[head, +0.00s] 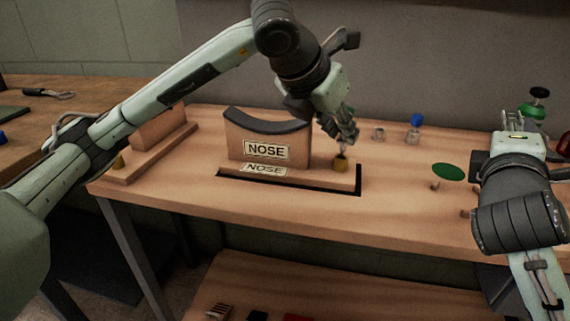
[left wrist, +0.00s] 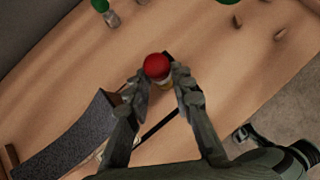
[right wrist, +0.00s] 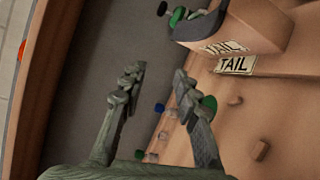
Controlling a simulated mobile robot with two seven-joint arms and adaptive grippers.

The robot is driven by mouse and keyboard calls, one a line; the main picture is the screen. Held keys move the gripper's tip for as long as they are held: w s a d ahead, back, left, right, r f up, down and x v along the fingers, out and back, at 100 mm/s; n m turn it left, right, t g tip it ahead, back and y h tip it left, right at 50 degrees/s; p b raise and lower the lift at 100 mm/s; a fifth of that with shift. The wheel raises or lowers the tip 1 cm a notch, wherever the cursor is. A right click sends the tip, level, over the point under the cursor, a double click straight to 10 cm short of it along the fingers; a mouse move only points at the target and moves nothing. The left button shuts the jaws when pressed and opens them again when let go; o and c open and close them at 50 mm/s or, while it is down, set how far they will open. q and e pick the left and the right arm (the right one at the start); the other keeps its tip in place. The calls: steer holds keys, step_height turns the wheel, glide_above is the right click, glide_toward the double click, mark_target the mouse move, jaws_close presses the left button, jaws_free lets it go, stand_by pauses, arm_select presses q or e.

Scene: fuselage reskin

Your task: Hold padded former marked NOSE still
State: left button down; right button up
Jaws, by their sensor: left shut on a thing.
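The padded former marked NOSE (head: 267,138) stands upright on the table, with a dark curved pad on top. Its wooden base strip, also labelled NOSE, lies along a black outline. A brass-coloured fitting (head: 341,163) stands at the base's right end. In the left wrist view, my left gripper (left wrist: 161,76) is shut on a red-topped knob (left wrist: 156,66) with a yellowish lower part. The pad (left wrist: 75,140) shows there at lower left. My right gripper (right wrist: 156,78) is open and empty in the right wrist view.
A second wooden former (head: 158,125) stands at the table's left end. A former marked TAIL (right wrist: 235,64) shows in the right wrist view. A green disc (head: 448,172), a blue-topped piece (head: 416,122) and small pieces lie right of NOSE. The front-right table is mostly clear.

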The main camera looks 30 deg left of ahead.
mark_target(301, 128)
steer(key=s+a+f+n+y, duration=0.1)
steer(key=s+a+n, duration=0.2)
steer(key=a, duration=0.3)
steer(key=s+a+f+n+g+y, duration=0.1)
steer(key=s+a+n+y, duration=0.1)
steer(key=a, duration=0.4)
steer(key=s+a+f+n+y, duration=0.1)
steer(key=s+a+f+n, duration=0.1)
steer(key=s+a+n, duration=0.2)
steer(key=shift+s+a+g, duration=0.25)
steer(key=shift+a+g, duration=0.15)
steer(key=shift+a, duration=0.7)
steer(key=s+a+n+t+y, duration=0.1)
steer(key=s+a+n+y, duration=0.2)
steer(key=s+a+n, duration=0.7)
steer(key=shift+n+t, duration=0.3)
steer(key=x, duration=1.2)
steer(key=shift+d+r, duration=0.15)
steer(key=shift+c, duration=0.5)
jaws_close()
